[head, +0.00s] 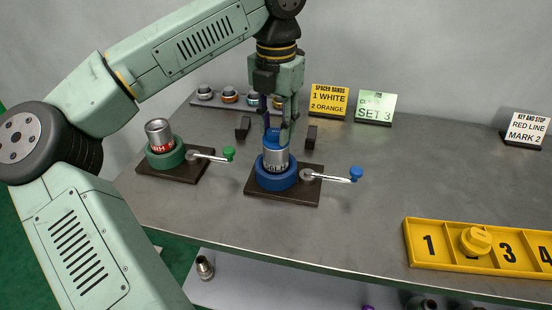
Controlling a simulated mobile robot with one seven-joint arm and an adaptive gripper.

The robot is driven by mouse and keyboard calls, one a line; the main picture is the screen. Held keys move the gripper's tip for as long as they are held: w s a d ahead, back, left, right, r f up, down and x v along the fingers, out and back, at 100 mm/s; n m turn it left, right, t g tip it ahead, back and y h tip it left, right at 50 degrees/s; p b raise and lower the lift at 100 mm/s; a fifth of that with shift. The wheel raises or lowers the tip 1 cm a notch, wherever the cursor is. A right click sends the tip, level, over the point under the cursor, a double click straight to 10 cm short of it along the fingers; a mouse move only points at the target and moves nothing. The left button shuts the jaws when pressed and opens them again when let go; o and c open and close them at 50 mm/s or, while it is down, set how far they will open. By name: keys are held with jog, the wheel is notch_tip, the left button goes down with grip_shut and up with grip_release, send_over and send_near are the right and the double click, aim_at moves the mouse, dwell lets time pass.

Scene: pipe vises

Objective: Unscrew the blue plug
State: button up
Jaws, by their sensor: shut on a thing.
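The blue plug (272,139) sits on top of a grey metal pipe piece (276,158). The pipe piece stands upright in the round blue vise (277,180), which is on a dark base plate. The vise's crank with a blue knob (356,174) points right. My gripper (281,128) points straight down over the vise and is shut on the blue plug. Its fingers hide part of the plug, and the thread between plug and pipe cannot be made out.
A green vise (166,158) holding a red-labelled pipe piece stands left, its crank reaching toward the blue vise. Behind are a rack (232,104) of ringed parts and sign cards (329,100). A yellow numbered tray (420,243) with a yellow piece lies front right. The table's middle right is clear.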

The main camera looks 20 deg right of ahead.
jog(key=m+p, duration=0.1)
jog(key=m, duration=0.1)
jog(key=shift+r+m, duration=0.15)
jog(key=shift+m, duration=0.15)
jog(key=m+p, duration=0.1)
jog(key=m, duration=0.3)
jog(key=shift+m, duration=0.3)
jog(key=m+p, duration=0.1)
jog(key=m, duration=0.3)
jog(key=shift+m, duration=1.6)
jog(key=shift+m+p, duration=0.35)
jog(key=shift+m, duration=0.45)
jog(key=m, duration=0.6)
jog(key=shift+p, duration=0.3)
jog(key=m, duration=0.6)
jog(key=shift+d+m, duration=0.1)
jog(key=shift+m, duration=0.2)
